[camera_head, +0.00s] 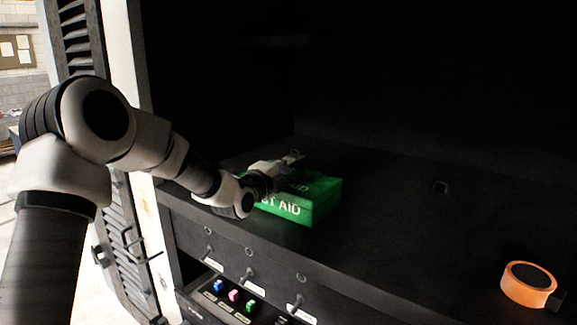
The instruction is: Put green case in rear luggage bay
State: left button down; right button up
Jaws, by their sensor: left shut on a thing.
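The green first-aid case (318,203) lies flat on the dark floor of the luggage bay (385,235), near its front left edge. White lettering shows on its front side. My left gripper (290,160) reaches over the case from the left and is shut on it at the top. The wrist hides the left part of the case, and the fingertips' exact hold is hard to make out. My right gripper is out of the frame.
An orange tape roll (529,285) lies at the right on the bay floor. Below the front edge are labelled toggle switches (248,274) and a panel with coloured buttons (233,296). A louvred door (128,235) stands at the left. The bay floor between case and roll is clear.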

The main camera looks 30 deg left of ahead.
pick_arm(q)
jog(key=shift+s+r, duration=0.1)
jog(key=shift+s, duration=0.25)
jog(key=c, duration=1.3)
grip_release()
jog(key=shift+a, duration=0.1)
jog(key=shift+o, duration=0.4)
jog(key=shift+w+f, duration=0.15)
jog(key=shift+f, duration=0.05)
jog(key=shift+r, duration=0.15)
jog(key=s, duration=0.1)
jog(key=s+b, duration=0.2)
jog(key=s, duration=0.1)
jog(key=shift+f, duration=0.25)
jog(key=s+b, duration=0.1)
jog(key=s, duration=0.7)
jog(key=shift+r, duration=0.3)
